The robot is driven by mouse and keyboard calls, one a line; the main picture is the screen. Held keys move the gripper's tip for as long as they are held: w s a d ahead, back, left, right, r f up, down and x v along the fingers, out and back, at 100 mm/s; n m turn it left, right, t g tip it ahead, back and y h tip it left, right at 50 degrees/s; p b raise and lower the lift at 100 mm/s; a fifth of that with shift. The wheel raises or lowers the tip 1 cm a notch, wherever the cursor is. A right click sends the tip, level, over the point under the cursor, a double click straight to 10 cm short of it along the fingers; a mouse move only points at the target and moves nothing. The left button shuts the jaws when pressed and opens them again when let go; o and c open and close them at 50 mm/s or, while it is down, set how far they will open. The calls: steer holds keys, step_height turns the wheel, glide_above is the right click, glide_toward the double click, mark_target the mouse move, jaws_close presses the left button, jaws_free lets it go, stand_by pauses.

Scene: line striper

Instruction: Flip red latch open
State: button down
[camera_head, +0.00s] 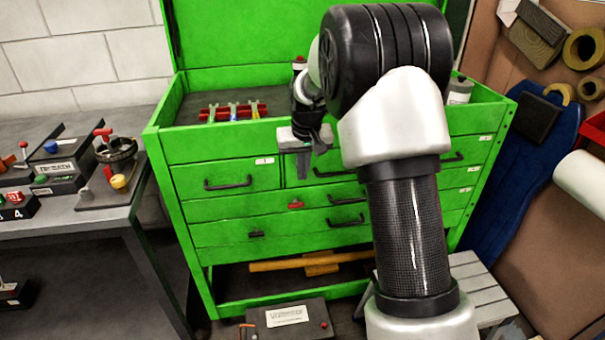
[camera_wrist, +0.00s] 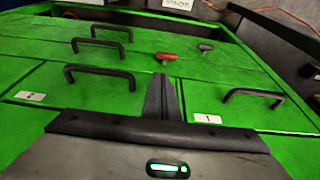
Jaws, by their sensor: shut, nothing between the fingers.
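The red latch (camera_head: 295,205) is a small red piece on the front of a wide drawer in the green tool cabinet (camera_head: 185,180). It also shows in the wrist view (camera_wrist: 166,57), lying sideways just beyond my fingertips. My gripper (camera_head: 303,172) is in front of the cabinet, above the latch in the head view, with its fingers pointing down. In the wrist view the fingers (camera_wrist: 162,82) are shut together and empty. A gap seems to separate the fingertips from the latch. I cannot tell whether the latch is open or closed.
A dark latch or knob (camera_head: 257,234) sits on the drawer below. Black drawer handles (camera_head: 228,183) stick out around my gripper. A red tool rack (camera_head: 232,112) lies on the cabinet top. A workbench (camera_head: 100,212) stands at left and a grey step stool (camera_head: 482,285) at lower right.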

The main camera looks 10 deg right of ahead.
mark_target(301, 203)
steer(key=x, duration=0.3)
steer(key=b+x, duration=0.1)
steer(key=x, duration=0.3)
steer(key=s+b+x, duration=0.1)
steer(key=x, duration=0.2)
steer(key=shift+f, duration=0.55)
steer(key=shift+d+f, duration=0.35)
steer(key=shift+d, duration=0.4)
stand_by(0.6)
steer(key=shift+d, duration=0.15)
steer(key=shift+d+f, duration=0.5)
steer(key=shift+f, duration=0.2)
stand_by(1.4)
